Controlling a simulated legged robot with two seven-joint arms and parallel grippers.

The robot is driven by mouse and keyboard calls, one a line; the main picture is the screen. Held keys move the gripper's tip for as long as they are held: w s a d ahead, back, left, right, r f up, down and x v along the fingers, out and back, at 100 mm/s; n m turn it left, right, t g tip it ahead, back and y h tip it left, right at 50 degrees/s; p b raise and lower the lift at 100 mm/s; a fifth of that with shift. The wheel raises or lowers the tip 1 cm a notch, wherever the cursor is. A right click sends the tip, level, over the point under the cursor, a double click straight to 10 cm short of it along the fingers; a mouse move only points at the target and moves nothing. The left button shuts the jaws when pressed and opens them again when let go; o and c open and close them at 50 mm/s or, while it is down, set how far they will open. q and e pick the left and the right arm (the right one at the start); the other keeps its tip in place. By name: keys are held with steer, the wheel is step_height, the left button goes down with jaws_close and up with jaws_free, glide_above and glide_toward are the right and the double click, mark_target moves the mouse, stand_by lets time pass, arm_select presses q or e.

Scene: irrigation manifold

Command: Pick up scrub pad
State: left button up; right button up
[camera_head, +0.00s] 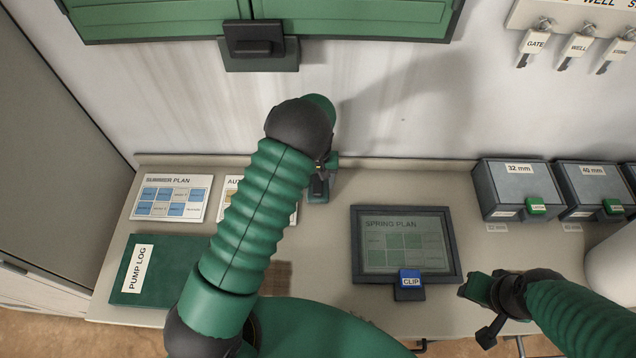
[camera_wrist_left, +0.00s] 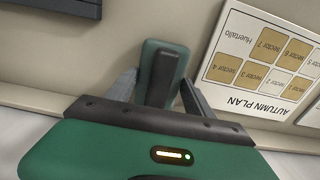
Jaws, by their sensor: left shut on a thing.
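The scrub pad is a dark green and grey block (camera_wrist_left: 163,70) between the two grey fingers of my left gripper (camera_wrist_left: 158,92) in the left wrist view. The fingers are shut on it, one along each side. In the head view my left gripper (camera_head: 320,180) is at the back of the bench near the wall, largely hidden by my own arm, and only a small dark part of the pad can be made out. My right gripper (camera_head: 474,290) is near the bench's front edge, right of the spring plan frame; its fingers are unclear.
The autumn plan sheet (camera_wrist_left: 262,62) lies beside the left gripper. The summer plan (camera_head: 171,197), pump log (camera_head: 165,272) and framed spring plan (camera_head: 357,245) lie on the bench. Grey boxes (camera_head: 519,178) stand right. A green cabinet (camera_head: 150,15) hangs above.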

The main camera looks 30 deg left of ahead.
mark_target(318, 181)
arm_select(q)
steer(key=shift+r, duration=0.55)
step_height(318, 181, up, 2)
steer(key=shift+r+b, duration=0.2)
steer(key=shift+b, duration=0.1)
steer(key=s+d, duration=0.3)
steer(key=d, duration=0.1)
steer(key=s+d+r, duration=0.1)
steer(key=s+d, duration=0.2)
steer(key=d, duration=0.1)
steer(key=s+d+b, duration=0.1)
steer(key=s+d, duration=0.3)
steer(key=shift+d+r, duration=0.2)
steer(key=shift+d, duration=0.15)
steer(key=o, duration=0.7)
steer(key=c, duration=0.5)
steer(key=shift+w+a+r, duration=0.1)
